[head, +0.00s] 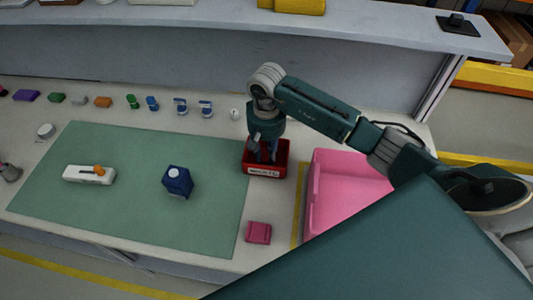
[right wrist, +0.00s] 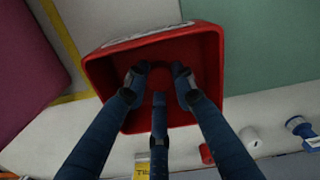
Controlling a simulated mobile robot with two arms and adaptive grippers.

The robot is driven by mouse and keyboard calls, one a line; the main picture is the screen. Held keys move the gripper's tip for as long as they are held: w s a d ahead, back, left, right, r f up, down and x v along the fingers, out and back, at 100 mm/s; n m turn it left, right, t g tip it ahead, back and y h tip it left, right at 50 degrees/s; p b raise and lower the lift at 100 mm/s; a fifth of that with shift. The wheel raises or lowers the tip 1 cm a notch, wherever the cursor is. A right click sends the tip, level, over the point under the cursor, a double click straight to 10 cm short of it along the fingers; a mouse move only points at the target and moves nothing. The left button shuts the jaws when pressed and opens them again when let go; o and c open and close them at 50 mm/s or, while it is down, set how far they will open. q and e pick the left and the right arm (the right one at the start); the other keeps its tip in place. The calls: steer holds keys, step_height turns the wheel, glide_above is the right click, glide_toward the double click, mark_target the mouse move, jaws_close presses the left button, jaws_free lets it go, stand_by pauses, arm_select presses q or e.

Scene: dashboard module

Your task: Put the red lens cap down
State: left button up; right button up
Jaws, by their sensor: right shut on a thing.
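My right gripper (head: 262,150) reaches down into a small red bin (head: 268,171) with a white label on its front. In the right wrist view, the fingers (right wrist: 160,76) are inside the bin (right wrist: 205,45), close together and shut on the red lens cap (right wrist: 158,66). The cap is red against red and mostly hidden by the fingertips. I cannot tell whether it touches the bin floor. My left gripper is not in view.
A pink bin (head: 318,190) stands right of the red bin. A green mat (head: 130,205) holds a white device (head: 78,175) and a blue block (head: 177,182). A pink block (head: 258,233) lies in front. Several small coloured parts line the back, below a grey shelf (head: 340,35).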

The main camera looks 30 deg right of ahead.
mark_target(266, 156)
steer(key=shift+f, duration=0.2)
steer(key=o, duration=1.1)
steer(key=shift+r+p, duration=0.5)
steer(key=shift+r, duration=0.05)
steer(key=shift+w+r+b, duration=0.15)
steer(key=shift+r+b, duration=0.2)
step_height(266, 156, up, 11)
steer(key=b, duration=0.3)
